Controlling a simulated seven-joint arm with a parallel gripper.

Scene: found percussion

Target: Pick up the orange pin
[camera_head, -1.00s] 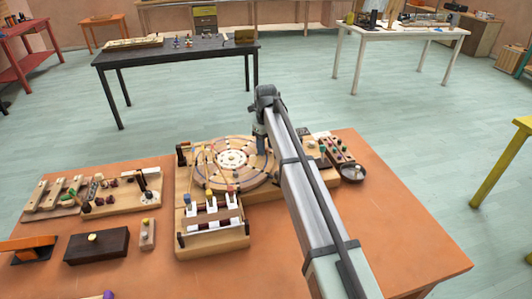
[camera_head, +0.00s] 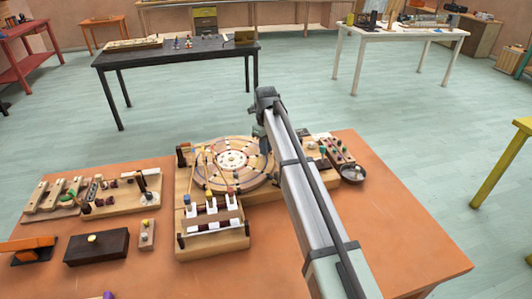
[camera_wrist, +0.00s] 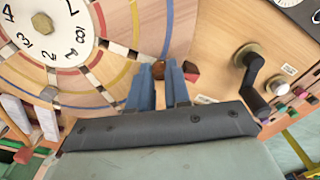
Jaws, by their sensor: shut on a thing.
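In the wrist view my gripper (camera_wrist: 165,72) has its two blue-grey fingers close together, shut on a small orange-brown piece that looks like the orange pin (camera_wrist: 158,68). Only its rounded top shows at the fingertips; the rest is hidden. The fingers are over the right edge of the round numbered wheel (camera_wrist: 88,68). In the head view the wheel (camera_head: 215,178) lies on a wooden base, and my arm hides the fingertips and the pin. I cannot tell how far the pin is clear of the board.
A black crank handle (camera_wrist: 252,82) stands to the right of the fingers, and a small red piece (camera_wrist: 190,72) is close beside them. White levers (camera_head: 211,206) stand in front of the wheel. A dark round dish (camera_head: 352,174) is right of my arm. The table's front right is clear.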

